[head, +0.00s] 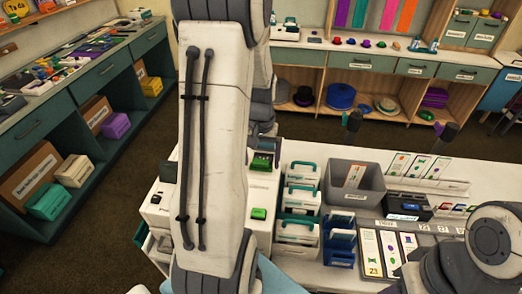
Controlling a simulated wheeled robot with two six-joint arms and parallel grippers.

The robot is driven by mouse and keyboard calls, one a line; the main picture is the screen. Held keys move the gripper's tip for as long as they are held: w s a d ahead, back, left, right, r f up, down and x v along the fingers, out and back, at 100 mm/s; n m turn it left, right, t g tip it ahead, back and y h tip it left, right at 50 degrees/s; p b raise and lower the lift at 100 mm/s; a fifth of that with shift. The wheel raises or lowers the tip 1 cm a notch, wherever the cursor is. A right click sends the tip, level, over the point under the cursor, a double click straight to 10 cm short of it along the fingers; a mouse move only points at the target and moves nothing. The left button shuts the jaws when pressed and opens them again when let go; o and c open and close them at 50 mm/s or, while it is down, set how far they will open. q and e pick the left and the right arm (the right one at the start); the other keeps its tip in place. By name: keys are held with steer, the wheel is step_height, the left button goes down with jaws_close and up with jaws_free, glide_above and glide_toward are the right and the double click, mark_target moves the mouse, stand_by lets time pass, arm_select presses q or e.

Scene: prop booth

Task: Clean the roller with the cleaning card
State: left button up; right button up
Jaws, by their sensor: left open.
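A white machine (260,195) with green parts stands at the left end of the counter, partly behind my left arm. I cannot make out its roller. My left gripper (264,128) is open above the machine's far side, mostly hidden behind my own arm link. I see nothing between its fingers. I cannot pick out the cleaning card for certain; several printed cards (397,250) lie or stand on the counter at the right.
Teal and blue card holders (298,200) stand right of the machine. A grey bin (353,185) holds a printed card. A black device (408,206) sits to its right. Shelves (70,130) line the left wall.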

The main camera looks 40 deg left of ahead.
arm_select(q)
step_height(320, 180, up, 10)
steer(key=b, duration=0.1)
stand_by(0.8)
